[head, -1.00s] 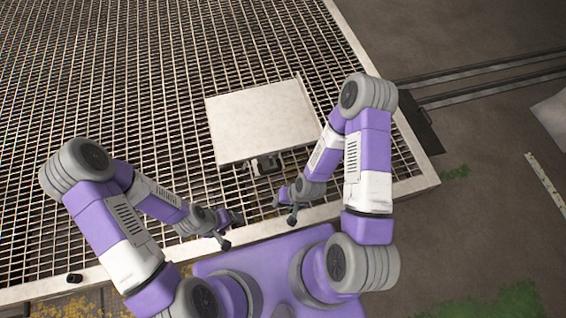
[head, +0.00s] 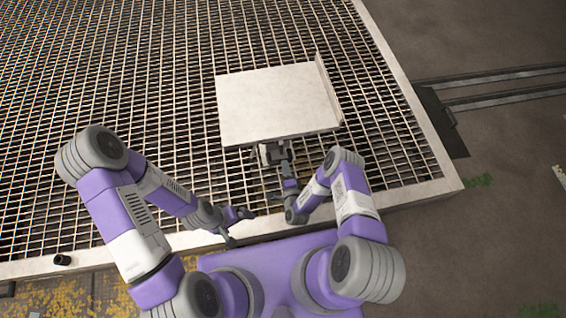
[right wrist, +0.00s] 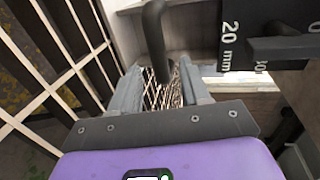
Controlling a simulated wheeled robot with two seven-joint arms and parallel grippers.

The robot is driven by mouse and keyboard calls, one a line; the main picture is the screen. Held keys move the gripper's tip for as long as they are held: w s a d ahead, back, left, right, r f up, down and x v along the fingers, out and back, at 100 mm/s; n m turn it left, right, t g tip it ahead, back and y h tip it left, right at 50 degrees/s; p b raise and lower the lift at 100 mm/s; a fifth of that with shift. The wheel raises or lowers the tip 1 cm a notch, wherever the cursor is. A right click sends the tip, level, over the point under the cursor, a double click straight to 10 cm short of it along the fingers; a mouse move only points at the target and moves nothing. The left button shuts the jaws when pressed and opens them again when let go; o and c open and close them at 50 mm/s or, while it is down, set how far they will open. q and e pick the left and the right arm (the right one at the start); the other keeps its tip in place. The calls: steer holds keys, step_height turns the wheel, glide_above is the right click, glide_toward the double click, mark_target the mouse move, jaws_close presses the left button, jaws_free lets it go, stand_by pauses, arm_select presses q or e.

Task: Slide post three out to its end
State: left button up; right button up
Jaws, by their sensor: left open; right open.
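My right gripper (head: 281,163) reaches forward to a small fixture (head: 266,152) at the near edge of a pale square plate. In the right wrist view this gripper (right wrist: 162,92) is open. A dark, rounded post (right wrist: 155,38) hangs down beyond and between its fingertips; I cannot tell if they touch it. A second dark bar (right wrist: 285,47) stands at the right by a black scale (right wrist: 232,35) reading "20 mm". No number on the posts is readable, so I cannot tell which is post three. My left gripper (head: 239,228) is open and empty near the grating's front edge.
The pale plate (head: 275,95) with a raised right edge lies over the metal grating (head: 160,90). A pale border (head: 420,195) frames the grating. Rails (head: 510,85) run off at the right.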

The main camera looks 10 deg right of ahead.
steer(key=b+x, duration=0.1)
steer(key=x, duration=0.4)
jaws_close()
